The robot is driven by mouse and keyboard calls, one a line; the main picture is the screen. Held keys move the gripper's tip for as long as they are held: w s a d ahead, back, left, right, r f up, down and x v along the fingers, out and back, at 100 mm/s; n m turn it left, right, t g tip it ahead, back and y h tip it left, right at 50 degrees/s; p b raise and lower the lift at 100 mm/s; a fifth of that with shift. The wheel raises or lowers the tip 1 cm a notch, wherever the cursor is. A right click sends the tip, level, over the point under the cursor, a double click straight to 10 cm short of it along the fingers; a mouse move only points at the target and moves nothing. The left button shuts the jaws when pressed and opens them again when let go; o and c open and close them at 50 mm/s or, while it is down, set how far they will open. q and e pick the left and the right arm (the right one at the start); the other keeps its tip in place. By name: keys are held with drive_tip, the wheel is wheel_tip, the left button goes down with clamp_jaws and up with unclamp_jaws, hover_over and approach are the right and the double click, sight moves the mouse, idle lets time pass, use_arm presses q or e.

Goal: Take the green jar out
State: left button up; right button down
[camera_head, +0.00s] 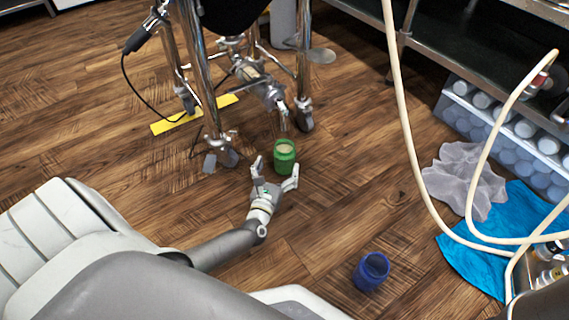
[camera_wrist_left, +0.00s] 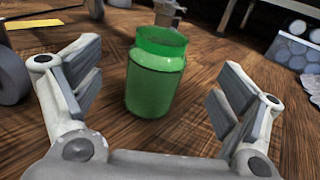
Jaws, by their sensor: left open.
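The green jar (camera_head: 285,158) stands upright on the wooden floor, close to the metal legs of a stand. My right gripper is not in view.
The stand's metal legs (camera_head: 304,85) rise right behind the jar. A yellow strip (camera_head: 172,122) lies under them. A blue jar (camera_head: 371,271) stands at the front right. A pale hose (camera_head: 409,125), a grey cloth (camera_head: 462,180) and a blue cloth (camera_head: 515,225) lie farther right.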

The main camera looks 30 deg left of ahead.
sight(281, 167)
use_arm(q)
wheel_tip(281, 167, down, 4)
drive_tip(key=shift+f+b, duration=0.2)
drive_tip(key=shift+b, duration=1.05)
drive_tip(key=shift+w, duration=0.2)
drive_tip(key=shift+w+a+b, duration=0.25)
drive_tip(key=shift+w+b, duration=0.05)
drive_tip(key=shift+w, duration=0.25)
drive_tip(key=b+x, duration=0.2)
drive_tip(key=x, duration=0.3)
drive_tip(key=shift+f+b, duration=0.1)
drive_tip(key=shift+b, duration=0.25)
drive_tip(key=shift+w+a, duration=0.15)
drive_tip(key=shift+w, duration=0.3)
drive_tip(key=c, duration=1.2)
drive_tip(key=shift+c, duration=0.2)
drive_tip(key=shift+r, duration=0.25)
